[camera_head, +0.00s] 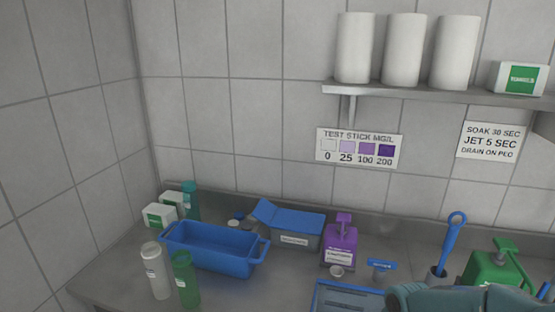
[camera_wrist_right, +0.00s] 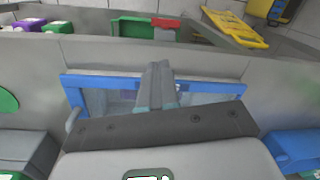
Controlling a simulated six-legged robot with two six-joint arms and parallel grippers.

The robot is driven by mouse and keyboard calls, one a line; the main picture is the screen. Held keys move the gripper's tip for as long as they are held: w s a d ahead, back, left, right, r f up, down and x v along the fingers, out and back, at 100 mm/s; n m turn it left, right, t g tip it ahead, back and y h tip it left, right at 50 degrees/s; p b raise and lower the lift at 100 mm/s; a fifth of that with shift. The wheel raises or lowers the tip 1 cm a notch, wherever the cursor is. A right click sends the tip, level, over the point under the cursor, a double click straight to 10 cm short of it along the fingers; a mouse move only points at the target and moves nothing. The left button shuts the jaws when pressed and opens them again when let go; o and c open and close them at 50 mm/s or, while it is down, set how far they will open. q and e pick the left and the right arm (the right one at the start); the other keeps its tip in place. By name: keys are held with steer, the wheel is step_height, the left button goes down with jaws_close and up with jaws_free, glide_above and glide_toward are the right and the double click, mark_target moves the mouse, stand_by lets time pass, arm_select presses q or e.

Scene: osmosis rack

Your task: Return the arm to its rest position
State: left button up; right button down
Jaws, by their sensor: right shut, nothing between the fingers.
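My right gripper (camera_wrist_right: 158,88) is in the right wrist view, with its two dark fingers together and nothing between them. Its fingertips lie in front of a blue-framed tray (camera_wrist_right: 228,88); whether they touch it cannot be told. In the head view, part of my right arm (camera_head: 455,299) crosses the bottom right corner, and its gripper is not clearly seen there. My left gripper and arm are in neither view.
On the counter stand a blue tub (camera_head: 212,247), a blue-lidded box (camera_head: 290,230), a purple pump bottle (camera_head: 341,243), a green container (camera_head: 488,268), bottles and a blue-framed tray (camera_head: 345,297). A wall shelf (camera_head: 430,92) holds white rolls. The wrist view shows a yellow object (camera_wrist_right: 235,28).

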steer(key=s+a+f+m+y, duration=0.1)
steer(key=s+a+f+y, duration=0.1)
steer(key=s+a+f, duration=0.55)
steer(key=s+a+f+m+y, duration=0.1)
steer(key=s+a+f, duration=0.3)
steer(key=s+f, duration=0.65)
step_height(320, 180, down, 10)
steer(key=b, duration=1)
steer(key=shift+a+r+t, duration=0.15)
steer(key=shift+t, duration=0.15)
steer(key=shift+w, duration=0.1)
